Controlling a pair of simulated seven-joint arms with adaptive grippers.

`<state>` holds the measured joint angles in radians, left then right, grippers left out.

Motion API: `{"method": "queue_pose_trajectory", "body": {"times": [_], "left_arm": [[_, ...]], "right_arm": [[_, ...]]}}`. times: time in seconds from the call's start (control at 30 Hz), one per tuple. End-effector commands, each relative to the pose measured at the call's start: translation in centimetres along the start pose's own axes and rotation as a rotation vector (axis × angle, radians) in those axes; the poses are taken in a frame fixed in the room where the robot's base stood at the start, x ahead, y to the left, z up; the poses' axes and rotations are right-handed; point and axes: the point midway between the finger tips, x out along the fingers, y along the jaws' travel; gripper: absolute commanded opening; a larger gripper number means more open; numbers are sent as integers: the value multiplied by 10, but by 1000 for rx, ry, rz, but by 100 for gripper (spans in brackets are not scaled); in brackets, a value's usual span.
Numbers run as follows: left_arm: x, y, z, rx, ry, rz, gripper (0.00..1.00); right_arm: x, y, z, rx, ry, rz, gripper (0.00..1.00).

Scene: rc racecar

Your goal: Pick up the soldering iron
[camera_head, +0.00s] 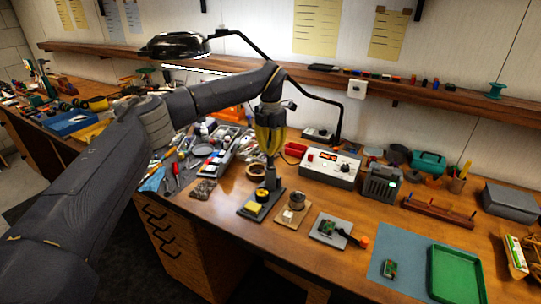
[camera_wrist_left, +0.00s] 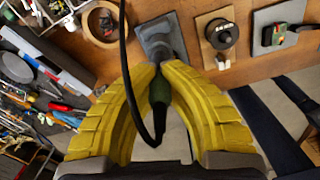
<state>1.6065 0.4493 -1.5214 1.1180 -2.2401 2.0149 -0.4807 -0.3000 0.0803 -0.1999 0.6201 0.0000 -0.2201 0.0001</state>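The soldering iron (camera_wrist_left: 160,92) has a dark green handle and a black cord. In the left wrist view it lies between my yellow fingers, and the cord loops across in front of it. My left gripper (camera_head: 270,154) points down over the iron's stand, and it shows large in the left wrist view (camera_wrist_left: 160,74). Its fingertips converge and appear closed against the handle. The stand (camera_head: 252,207), a dark base with a yellow sponge, is on the bench below. The iron's tip is hidden, apparently still at the stand. My right gripper is not in view.
A wooden block with a spool (camera_head: 291,212) and a grey pad with a circuit board (camera_head: 335,232) are right of the stand. A white soldering station (camera_head: 330,167) stands behind. A green tray (camera_head: 457,273) is at front right. Tools crowd the left; a black lamp (camera_head: 174,45) hangs above.

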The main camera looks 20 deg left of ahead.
Motion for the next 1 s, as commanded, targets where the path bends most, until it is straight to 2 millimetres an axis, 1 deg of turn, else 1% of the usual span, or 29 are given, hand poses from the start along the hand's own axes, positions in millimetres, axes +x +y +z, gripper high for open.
{"method": "queue_pose_trajectory", "body": {"times": [0.17,0.27,0.37,0.57,1.0], "left_arm": [[-3,0,0,0,-1,1,0],[-8,0,0,-1,-1,1,0],[-18,0,0,-1,-2,1,0],[-47,0,1,0,-2,3,0],[-128,0,1,-1,-2,3,0]], "right_arm": [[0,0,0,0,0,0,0],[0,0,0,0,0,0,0],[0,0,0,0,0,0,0],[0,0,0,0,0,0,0],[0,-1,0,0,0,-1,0]]}}
